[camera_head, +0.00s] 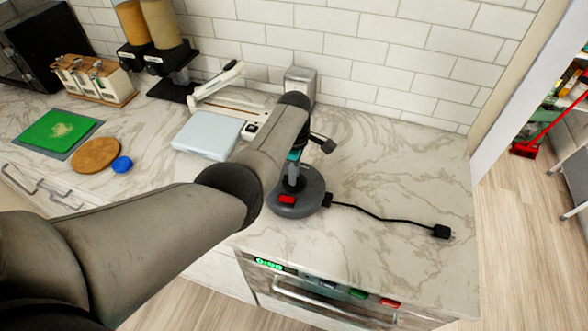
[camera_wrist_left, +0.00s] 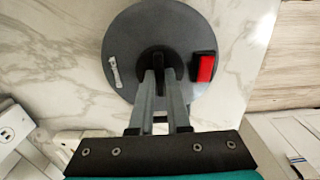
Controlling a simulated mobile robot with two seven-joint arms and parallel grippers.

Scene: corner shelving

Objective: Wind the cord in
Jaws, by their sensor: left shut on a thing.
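A round grey cord reel (camera_head: 308,201) lies flat on the marble counter near its front edge. It has a red button (camera_head: 287,199), also seen in the left wrist view (camera_wrist_left: 206,68), and a dark upright part at its centre (camera_wrist_left: 161,66). A black cord (camera_head: 365,211) runs from the reel's right side across the counter to a black plug (camera_head: 441,231). My left gripper (camera_head: 291,184) comes down from above the reel. In the left wrist view its fingers (camera_wrist_left: 163,80) are shut on the dark central part. My right gripper is not in view.
A pale flat scale (camera_head: 200,138), a cutting board (camera_head: 57,131), a round wooden board (camera_head: 96,155) and a blue lid (camera_head: 122,164) lie to the left. Dispensers (camera_head: 165,50) stand at the back. The counter around the cord is clear; its right edge drops to the floor.

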